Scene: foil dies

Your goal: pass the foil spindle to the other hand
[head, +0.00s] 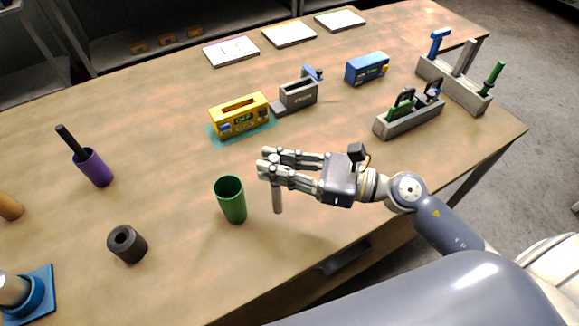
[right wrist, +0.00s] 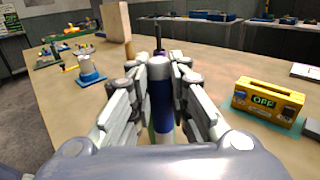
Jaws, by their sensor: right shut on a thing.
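My right gripper (head: 268,170) is shut on a slender upright rod, which I take to be the foil spindle (head: 277,201). Its pale brownish lower part hangs below the fingers, and the fingers hide its upper part. In the right wrist view, the spindle (right wrist: 161,92) stands between the fingers of the right gripper (right wrist: 160,72) and looks dark bluish with a greyer top. The gripper is above the table, just right of a green cup (head: 231,200). My left gripper is in neither view.
A purple holder with a dark stick (head: 94,168), a black hollow cylinder (head: 128,244) and a blue-based piece (head: 40,295) stand to the left. A yellow box (head: 239,116) is behind the gripper. Grey racks (head: 410,121) stand right. The table (head: 170,215) is clear between the purple holder and green cup.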

